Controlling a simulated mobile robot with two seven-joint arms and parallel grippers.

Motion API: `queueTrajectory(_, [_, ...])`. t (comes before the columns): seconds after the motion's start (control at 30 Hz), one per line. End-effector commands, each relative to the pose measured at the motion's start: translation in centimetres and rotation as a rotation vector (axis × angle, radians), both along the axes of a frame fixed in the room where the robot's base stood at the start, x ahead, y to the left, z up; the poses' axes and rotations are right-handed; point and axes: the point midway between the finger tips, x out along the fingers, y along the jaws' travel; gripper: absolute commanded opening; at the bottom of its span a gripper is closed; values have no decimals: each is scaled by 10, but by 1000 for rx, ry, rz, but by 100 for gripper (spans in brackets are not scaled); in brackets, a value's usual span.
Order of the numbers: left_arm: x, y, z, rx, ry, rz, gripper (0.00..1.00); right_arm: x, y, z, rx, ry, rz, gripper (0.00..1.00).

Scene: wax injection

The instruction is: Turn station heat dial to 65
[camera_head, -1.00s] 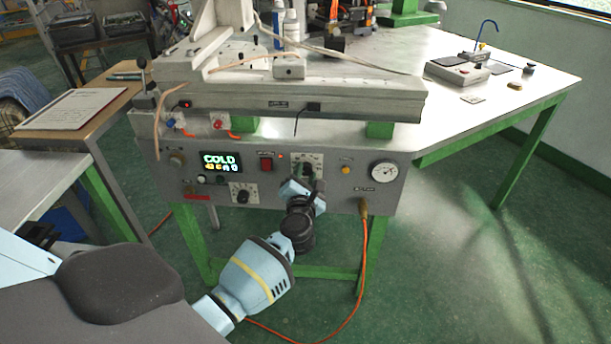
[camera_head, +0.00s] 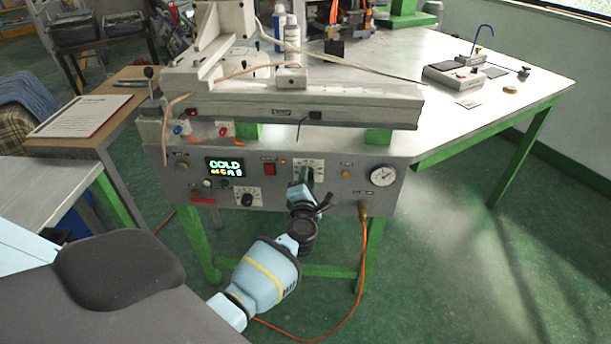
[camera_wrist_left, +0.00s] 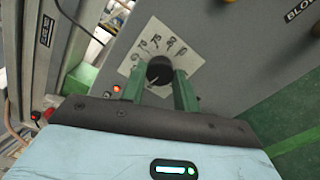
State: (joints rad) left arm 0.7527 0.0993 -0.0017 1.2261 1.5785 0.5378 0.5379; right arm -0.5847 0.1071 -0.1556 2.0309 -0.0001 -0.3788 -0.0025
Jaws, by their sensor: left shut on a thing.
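The heat station's grey front panel (camera_head: 405,165) carries a display (camera_head: 225,167) reading COLD, with smaller coloured characters below. The heat dial is a round black knob (camera_wrist_left: 160,70) on a white scale plate (camera_wrist_left: 170,42) in the left wrist view. In the head view this plate (camera_head: 300,163) shows right of the red switch, with the knob largely hidden by my gripper. My left gripper (camera_head: 312,178) is shut on the knob, one green finger on each side in the left wrist view (camera_wrist_left: 160,88). I cannot read the exact setting. My right gripper is not in view.
A second dial (camera_head: 247,197) sits lower left, and a red switch (camera_head: 270,169) and a round gauge (camera_head: 383,176) share the panel. An orange cable (camera_head: 364,250) hangs below. The white machine bed (camera_head: 290,105) overhangs the panel.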

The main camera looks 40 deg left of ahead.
Motion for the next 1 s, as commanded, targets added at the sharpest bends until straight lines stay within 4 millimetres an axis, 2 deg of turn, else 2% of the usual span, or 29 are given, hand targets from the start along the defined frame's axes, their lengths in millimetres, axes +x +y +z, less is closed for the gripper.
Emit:
queueTrajectory(0.03, [1,-1,4,35,23,0,8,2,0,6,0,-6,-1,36])
queueTrajectory(0.6, [1,-1,3,494,315,-1,8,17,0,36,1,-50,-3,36])
queueTrajectory(1.0, [0,-1,2,786,501,-2,8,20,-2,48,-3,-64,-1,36])
